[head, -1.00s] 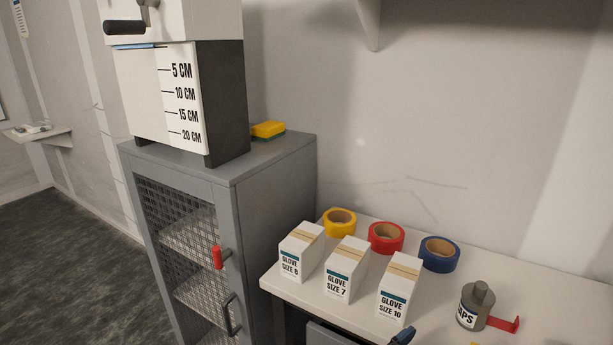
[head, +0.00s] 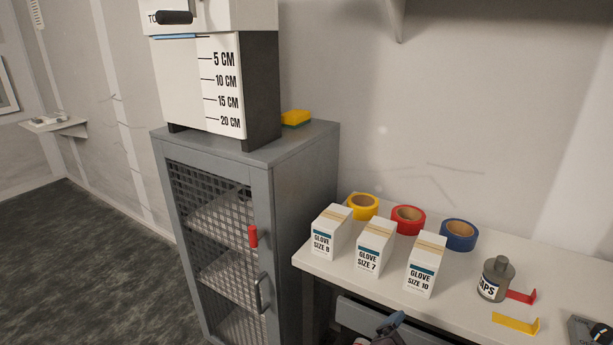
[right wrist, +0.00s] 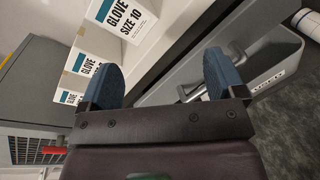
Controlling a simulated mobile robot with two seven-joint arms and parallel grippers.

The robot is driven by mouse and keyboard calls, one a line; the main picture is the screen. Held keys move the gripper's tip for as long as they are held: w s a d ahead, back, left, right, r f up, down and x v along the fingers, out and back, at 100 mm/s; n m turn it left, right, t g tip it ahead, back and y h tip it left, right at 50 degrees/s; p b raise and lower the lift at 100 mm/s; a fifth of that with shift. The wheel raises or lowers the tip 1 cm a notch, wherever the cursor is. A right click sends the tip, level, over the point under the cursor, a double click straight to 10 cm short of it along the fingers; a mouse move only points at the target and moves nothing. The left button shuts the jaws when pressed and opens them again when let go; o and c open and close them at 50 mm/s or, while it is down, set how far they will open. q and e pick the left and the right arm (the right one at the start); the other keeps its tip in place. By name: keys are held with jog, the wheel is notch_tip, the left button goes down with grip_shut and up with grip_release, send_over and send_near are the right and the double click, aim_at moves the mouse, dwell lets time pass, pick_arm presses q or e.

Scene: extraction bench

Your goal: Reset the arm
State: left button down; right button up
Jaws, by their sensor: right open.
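My right gripper (head: 390,324) shows only in part at the bottom edge of the head view, below the front edge of the white table. In the right wrist view my right gripper (right wrist: 160,78) has its two blue-padded fingers wide apart with nothing between them. Beyond the fingers are the table edge and the white glove boxes, with the size 10 box (right wrist: 122,18) nearest. My left gripper is in neither view.
The white table (head: 470,282) holds glove boxes (head: 425,265), tape rolls (head: 408,220), a grey caps bottle (head: 495,278) and a yellow bracket (head: 516,323). A grey drawer (head: 362,318) is under it. A mesh-door cabinet (head: 305,180) stands left. Floor (head: 80,265) further left is clear.

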notch_tip(320, 180, down, 8)
jog(key=s+a+m+y, duration=0.1)
jog(key=s+m+y, duration=0.1)
jog(key=m+y, duration=0.95)
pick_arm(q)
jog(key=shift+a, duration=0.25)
pick_arm(e)
jog(key=s+d+f+m, duration=0.3)
jog(key=s+d+m, duration=0.1)
jog(key=s, duration=0.3)
jog(key=s+d+f+m+g, duration=0.1)
jog(key=s+d+f+m, duration=0.3)
jog(key=s, duration=0.3)
jog(key=shift+s+d+f+h, duration=0.25)
jog(key=shift+s+d+h, duration=0.15)
jog(key=shift+d, duration=0.2)
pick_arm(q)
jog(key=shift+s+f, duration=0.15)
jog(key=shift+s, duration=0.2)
